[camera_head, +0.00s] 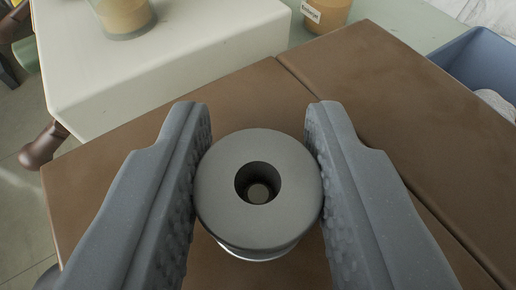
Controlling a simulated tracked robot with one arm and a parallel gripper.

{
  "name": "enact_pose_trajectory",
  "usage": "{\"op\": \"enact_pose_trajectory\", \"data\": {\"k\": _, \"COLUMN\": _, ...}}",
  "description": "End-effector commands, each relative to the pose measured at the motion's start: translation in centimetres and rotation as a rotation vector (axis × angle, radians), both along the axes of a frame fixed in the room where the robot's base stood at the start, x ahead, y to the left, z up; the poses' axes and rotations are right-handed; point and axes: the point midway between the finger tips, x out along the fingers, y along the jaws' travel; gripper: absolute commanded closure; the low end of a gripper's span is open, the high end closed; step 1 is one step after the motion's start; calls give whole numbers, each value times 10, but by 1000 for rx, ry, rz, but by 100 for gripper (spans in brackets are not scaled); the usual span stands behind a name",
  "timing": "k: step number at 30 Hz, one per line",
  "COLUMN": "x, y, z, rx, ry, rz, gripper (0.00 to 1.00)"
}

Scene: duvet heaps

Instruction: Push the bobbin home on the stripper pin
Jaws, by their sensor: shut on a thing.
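The bobbin (220,205) is a dark grey round spool with a hole in its top face, seen from above. My gripper (259,165) is shut on it, with one textured grey finger against its left side and one against its right. A round, lighter end, perhaps the stripper pin (258,193), shows down inside the hole. A shiny metal rim (258,256) shows just under the bobbin's near edge. Whether the bobbin rests on that rim or stands above it I cannot tell. The rest of the pin is hidden by the bobbin.
A brown surface (400,120) with a seam lies below. A cream block (190,60) stands at the back left with a jar (124,15) on it. Another labelled jar (325,14) stands behind. A blue bin (482,60) holding something pale is at the right.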

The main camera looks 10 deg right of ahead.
Motion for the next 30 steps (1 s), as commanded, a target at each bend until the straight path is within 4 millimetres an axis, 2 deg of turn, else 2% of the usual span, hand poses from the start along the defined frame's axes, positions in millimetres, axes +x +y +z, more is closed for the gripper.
{"op": "enact_pose_trajectory", "data": {"k": 8, "x": 0, "y": 0, "z": -7, "rx": 0, "ry": 1, "rz": 0, "gripper": 92}}
{"op": "enact_pose_trajectory", "data": {"k": 9, "x": 0, "y": 0, "z": -6, "rx": 0, "ry": 0, "rz": 0, "gripper": 65}}
{"op": "enact_pose_trajectory", "data": {"k": 11, "x": 0, "y": 0, "z": -6, "rx": 0, "ry": 0, "rz": 0, "gripper": 48}}
{"op": "enact_pose_trajectory", "data": {"k": 12, "x": 0, "y": 0, "z": -6, "rx": 0, "ry": 0, "rz": 0, "gripper": 45}}
{"op": "enact_pose_trajectory", "data": {"k": 23, "x": -4, "y": 1, "z": -4, "rx": 0, "ry": 0, "rz": 0, "gripper": 45}}
{"op": "enact_pose_trajectory", "data": {"k": 30, "x": -31, "y": 8, "z": 8, "rx": 0, "ry": 0, "rz": 0, "gripper": 45}}
